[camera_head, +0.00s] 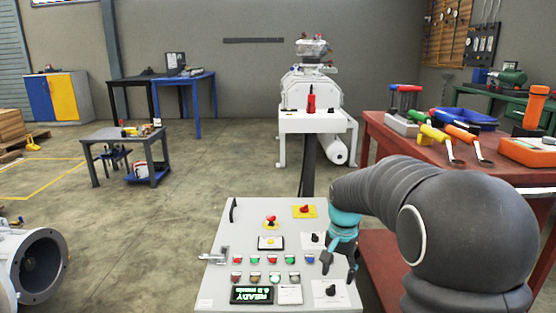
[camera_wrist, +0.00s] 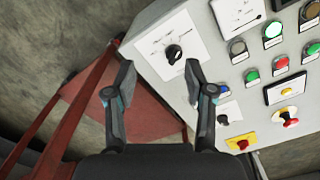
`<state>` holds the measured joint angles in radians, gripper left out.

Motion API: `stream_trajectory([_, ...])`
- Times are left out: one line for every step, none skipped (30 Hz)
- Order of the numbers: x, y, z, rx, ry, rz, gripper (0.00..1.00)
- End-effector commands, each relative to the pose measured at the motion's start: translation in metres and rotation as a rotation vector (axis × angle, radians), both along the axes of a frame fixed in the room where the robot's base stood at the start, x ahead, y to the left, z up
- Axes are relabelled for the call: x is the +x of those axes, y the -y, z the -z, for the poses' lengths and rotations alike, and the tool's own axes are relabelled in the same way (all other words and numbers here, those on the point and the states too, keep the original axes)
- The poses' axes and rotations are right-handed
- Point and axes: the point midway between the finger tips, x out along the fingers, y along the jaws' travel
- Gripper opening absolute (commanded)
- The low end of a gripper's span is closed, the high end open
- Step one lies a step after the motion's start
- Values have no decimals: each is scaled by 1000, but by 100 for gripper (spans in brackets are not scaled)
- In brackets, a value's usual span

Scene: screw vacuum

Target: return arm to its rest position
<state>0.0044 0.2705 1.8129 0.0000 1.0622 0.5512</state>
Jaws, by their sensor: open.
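My gripper (camera_head: 340,262) is at the right side of the white control panel (camera_head: 222,290), its fingers pointing down in the head view. In the wrist view my gripper (camera_wrist: 150,85) has its two fingers spread apart with nothing between them. A black rotary knob on a white plate (camera_wrist: 174,53) shows just beyond the fingertips, apart from them. The same panel fills the upper right of the wrist view. My dark arm comes in from the right in the head view and hides part of the red table.
A white machine (camera_head: 312,122) stands behind the panel. A grey table (camera_head: 125,133) is at the left.

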Motion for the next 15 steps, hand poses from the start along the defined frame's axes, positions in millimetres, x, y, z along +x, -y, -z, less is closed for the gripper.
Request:
stream_trajectory([-12,0,-4,0,8,-44,54])
stream_trajectory([-18,0,-6,0,14,-72,54])
stream_trajectory([-26,0,-9,-1,21,-108,54])
stream_trajectory([-33,0,-11,-1,27,-134,54])
stream_trajectory([-40,0,-14,-2,35,-160,54])
stream_trajectory([-50,0,-18,-4,44,-196,54])
stream_trajectory([-57,0,-21,-5,52,-222,54])
stream_trajectory([-65,0,-24,-7,62,-248,54])
stream_trajectory([-76,-1,-28,-10,75,-284,54])
stream_trajectory([-85,-1,-32,-12,86,-309,54])
stream_trajectory([-94,-1,-35,-15,97,-334,54])
stream_trajectory([-105,-1,-39,-20,112,-366,54])
stream_trajectory([-113,-1,-41,-23,123,-388,54])
stream_trajectory([-122,-1,-44,-26,134,-409,54])
stream_trajectory([-132,-1,-48,-31,150,-434,54])
